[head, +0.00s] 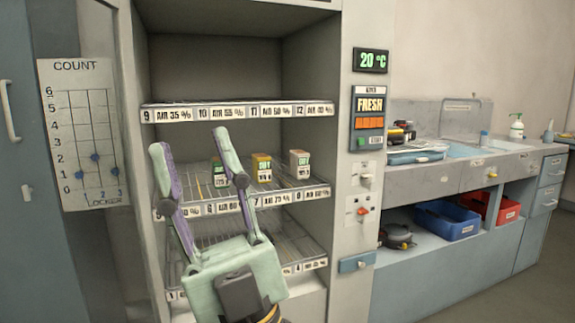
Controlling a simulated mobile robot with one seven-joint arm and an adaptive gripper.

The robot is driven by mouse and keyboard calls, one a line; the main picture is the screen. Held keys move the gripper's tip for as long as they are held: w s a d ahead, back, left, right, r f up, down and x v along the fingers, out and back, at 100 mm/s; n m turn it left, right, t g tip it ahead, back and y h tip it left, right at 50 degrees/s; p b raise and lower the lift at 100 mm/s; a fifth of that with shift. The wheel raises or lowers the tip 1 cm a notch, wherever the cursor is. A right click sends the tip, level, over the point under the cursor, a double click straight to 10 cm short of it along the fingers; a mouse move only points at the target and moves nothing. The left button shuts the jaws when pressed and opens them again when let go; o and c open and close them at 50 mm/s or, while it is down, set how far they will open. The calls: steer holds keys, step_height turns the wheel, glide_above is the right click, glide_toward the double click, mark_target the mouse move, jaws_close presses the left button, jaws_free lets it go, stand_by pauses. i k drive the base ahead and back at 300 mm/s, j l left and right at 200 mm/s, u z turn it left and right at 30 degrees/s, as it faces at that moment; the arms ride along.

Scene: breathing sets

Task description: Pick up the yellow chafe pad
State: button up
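A small yellow-ochre block with a green label (261,168), the only yellow one I see and seemingly the yellow chafe pad, stands on the middle wire shelf of the open cabinet. My gripper (190,143) is in front of the cabinet, fingers pointing up and spread wide apart with nothing between them. The yellow block is to the right of the right finger, apart from it in the picture. A greenish block (219,174) stands to its left, partly hidden by that finger. A pale pinkish-grey block (299,164) stands to its right.
The middle shelf (285,196) has a labelled front edge. An upper shelf edge (240,111) lies above the blocks. A control panel (367,130) flanks the cabinet on the right. Farther right, a counter with a sink holds a blue bin (447,221) and a red bin (503,208) below.

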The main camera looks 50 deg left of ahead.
mark_target(261, 174)
steer(key=i+u, duration=0.25)
steer(key=i, duration=0.45)
steer(key=i+l+u, duration=0.2)
steer(key=i, duration=0.45)
steer(key=i+u, duration=0.2)
steer(key=i, duration=0.45)
steer(key=i+l+u, duration=0.2)
steer(key=i, duration=0.5)
steer(key=u, duration=1)
steer(key=i+j, duration=0.05)
